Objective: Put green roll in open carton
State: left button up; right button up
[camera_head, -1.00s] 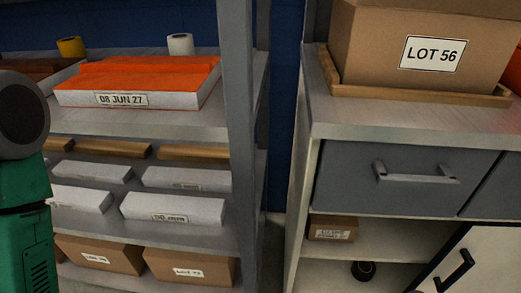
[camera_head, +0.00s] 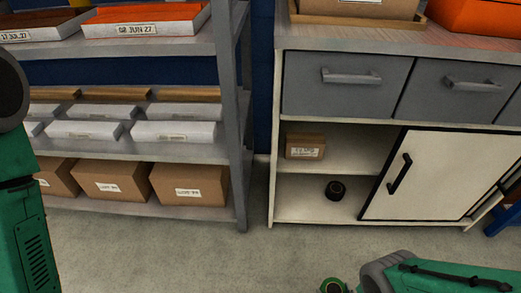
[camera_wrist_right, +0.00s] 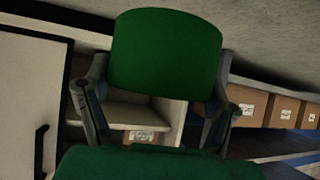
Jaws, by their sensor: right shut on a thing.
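In the right wrist view my right gripper (camera_wrist_right: 158,88) is shut on the green roll (camera_wrist_right: 166,48), with one grey finger on each side of it. In the head view my right arm (camera_head: 440,277) shows at the bottom right, and a small round green shape sits at the bottom edge; I cannot tell whether it is the roll. A brown carton (camera_head: 355,8) stands on the counter at the top, cut off by the frame, so I cannot tell whether it is open. My left gripper is out of view.
A metal shelf (camera_head: 235,130) on the left holds white packs and closed cartons (camera_head: 190,183). A cabinet (camera_head: 285,215) with grey drawers has a small box (camera_head: 304,146) and a black roll (camera_head: 335,190) inside. An orange box (camera_head: 480,15) is at the top right. The floor is clear.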

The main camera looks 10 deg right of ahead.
jog(key=w+a+r+p, duration=0.1)
jog(key=w+r+p, duration=0.1)
jog(key=w+r, duration=0.55)
jog(key=w+a+r+m+p, duration=0.15)
jog(key=w+r, duration=0.35)
jog(key=r, duration=0.6)
jog(key=w+r+n+p, duration=0.1)
jog(key=w+r+p, duration=0.1)
jog(key=w+r, duration=0.6)
pick_arm(q)
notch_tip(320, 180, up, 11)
jog(key=p, duration=0.5)
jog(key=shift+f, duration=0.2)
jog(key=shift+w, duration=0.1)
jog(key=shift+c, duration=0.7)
pick_arm(e)
jog(key=s+a+r, duration=0.2)
jog(key=r, duration=1.6)
jog(key=s+a+r, duration=0.3)
jog(key=r, duration=1.5)
jog(key=shift+n, duration=0.45)
